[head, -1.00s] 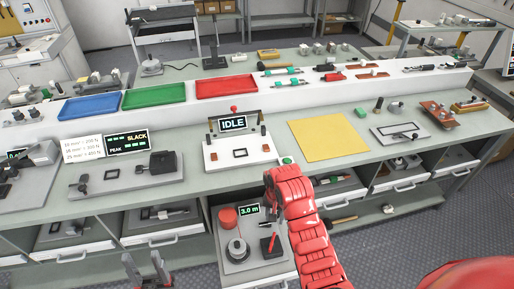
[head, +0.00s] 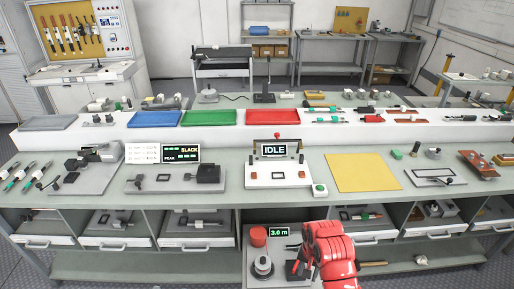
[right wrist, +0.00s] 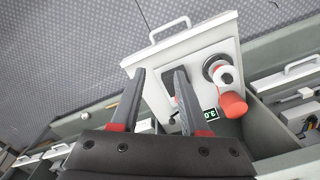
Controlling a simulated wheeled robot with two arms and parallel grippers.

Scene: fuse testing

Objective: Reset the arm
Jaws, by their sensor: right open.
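My red right arm (head: 330,250) reaches in at the bottom of the head view, beside the pulled-out drawer (head: 270,233) with the 3.0 m display. In the right wrist view my right gripper (right wrist: 158,90) is open, with nothing between its two dark fingers. The drawer tray (right wrist: 188,58) lies beyond the fingers there. It bears a red cylinder (right wrist: 232,104), a round grey and white spool (right wrist: 222,72) and a dark block partly hidden by a finger. My left gripper is out of view.
The bench holds a white tester (head: 278,178) reading IDLE, a yellow mat (head: 362,172) and a SLACK/PEAK display (head: 180,153). Blue (head: 155,119), green (head: 209,117) and red (head: 272,117) trays stand on the raised shelf. Several drawers sit under the bench.

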